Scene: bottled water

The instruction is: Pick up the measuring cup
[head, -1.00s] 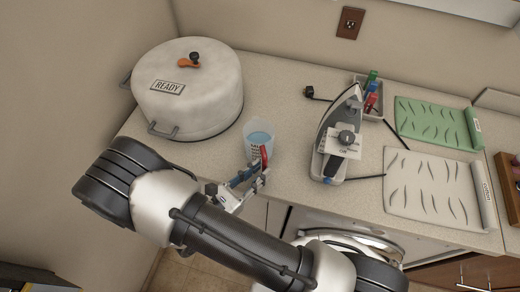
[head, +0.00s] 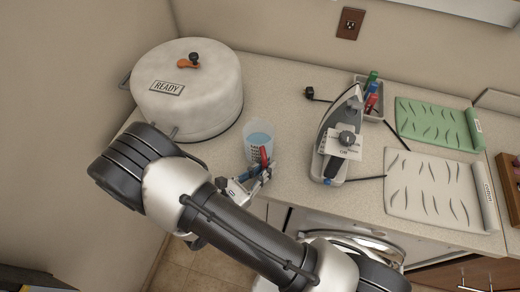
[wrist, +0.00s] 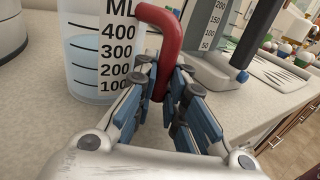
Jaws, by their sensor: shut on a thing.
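The measuring cup (head: 258,137) is clear, with a red handle and blue liquid inside. It stands upright on the counter between the pot and the iron. In the wrist view the cup (wrist: 90,60) shows a scale marked up to 400 ML. Its red handle (wrist: 163,35) comes down between the blue-padded fingers. My gripper (wrist: 162,92) is shut on the handle, on the near side of the cup. In the head view my gripper (head: 262,176) is at the cup's front, partly hiding its lower part.
A large white pot (head: 200,105) marked READY stands left of the cup. A grey iron (head: 330,165) stands to the right. A tray with coloured bottles (head: 372,98), a green mat (head: 428,118) and a white mat (head: 425,185) lie further right. The counter behind the cup is clear.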

